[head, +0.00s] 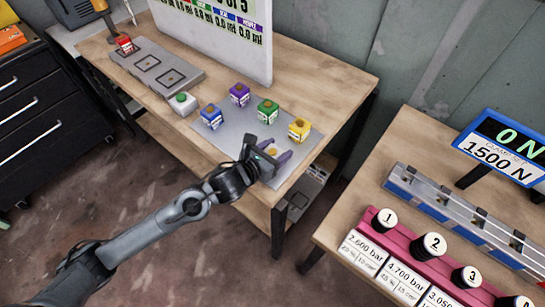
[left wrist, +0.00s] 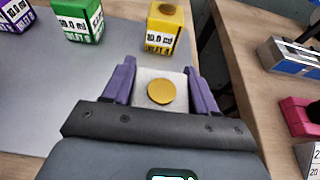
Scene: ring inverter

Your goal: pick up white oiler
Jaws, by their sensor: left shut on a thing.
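The white oiler (left wrist: 150,78) is a white block with a round gold cap, seen from above in the left wrist view. It sits between the two purple fingers of my left gripper (left wrist: 160,70), which is shut on it. In the head view the left gripper (head: 273,151) is low over the front right part of the grey mat (head: 232,142). There the oiler is mostly hidden by the gripper, with its gold cap showing. I cannot tell whether the oiler still touches the mat. My right gripper is not in view.
A white box with a green button (head: 183,104) stands farther left. A pink rack (head: 415,260) is on the right table.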

